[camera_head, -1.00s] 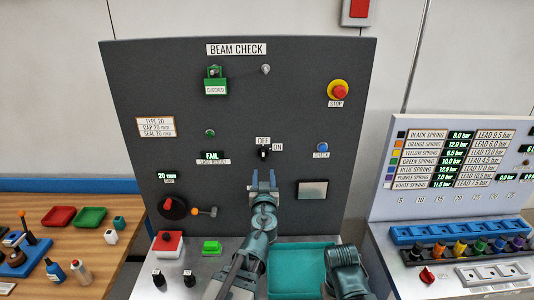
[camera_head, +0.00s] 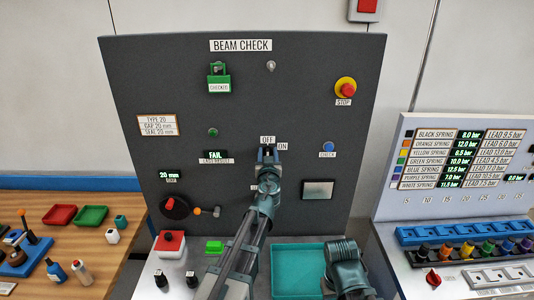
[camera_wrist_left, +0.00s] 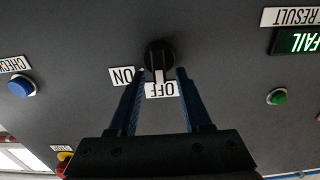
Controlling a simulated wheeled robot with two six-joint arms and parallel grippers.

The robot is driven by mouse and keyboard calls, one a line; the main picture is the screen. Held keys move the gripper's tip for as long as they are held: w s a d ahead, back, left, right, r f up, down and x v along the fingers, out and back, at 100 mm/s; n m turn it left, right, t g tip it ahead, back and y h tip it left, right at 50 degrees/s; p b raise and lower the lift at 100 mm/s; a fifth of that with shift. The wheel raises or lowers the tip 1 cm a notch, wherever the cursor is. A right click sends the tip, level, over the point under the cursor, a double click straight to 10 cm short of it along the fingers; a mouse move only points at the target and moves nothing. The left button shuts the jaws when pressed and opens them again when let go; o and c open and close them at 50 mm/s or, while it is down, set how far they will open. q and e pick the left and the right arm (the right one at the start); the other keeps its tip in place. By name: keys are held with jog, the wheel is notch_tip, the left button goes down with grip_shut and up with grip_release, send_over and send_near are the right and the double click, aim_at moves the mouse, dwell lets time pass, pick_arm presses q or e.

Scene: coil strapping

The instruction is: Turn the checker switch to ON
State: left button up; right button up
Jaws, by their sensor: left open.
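The checker switch is a black rotary knob (camera_wrist_left: 158,57) on the dark BEAM CHECK panel (camera_head: 300,100). In the left wrist view its pointer is toward the OFF label (camera_wrist_left: 162,90), with the ON label (camera_wrist_left: 123,76) beside it. In the head view the OFF label (camera_head: 267,140) is above and the ON label (camera_head: 283,146) to the right; my gripper mostly hides the knob. My left gripper (camera_head: 268,153) is open in front of the knob, and its fingers (camera_wrist_left: 157,78) reach to either side of it; contact is unclear. My right gripper is not clearly seen.
The panel also bears a red STOP button (camera_head: 346,90), a blue CHECK button (camera_head: 328,146), a green CHECKED tag (camera_head: 219,85) and a FAIL display (camera_head: 215,155). A teal tray (camera_head: 300,270) lies below. A spring panel (camera_head: 450,160) stands at right.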

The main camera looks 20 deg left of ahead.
pick_arm(q)
grip_shut()
dwell(0.5)
jog(key=m, duration=0.3)
jog(key=d+m, duration=0.1)
jog(key=m, duration=0.1)
jog(key=shift+f+m, duration=0.15)
jog(key=shift+m, duration=0.25)
jog(key=m, duration=0.4)
jog(key=m+b, duration=0.1)
jog(key=m, duration=0.1)
jog(key=shift+w+d+f, duration=0.15)
jog(key=shift+d+f, duration=0.1)
jog(key=shift+f, duration=0.05)
grip_release()
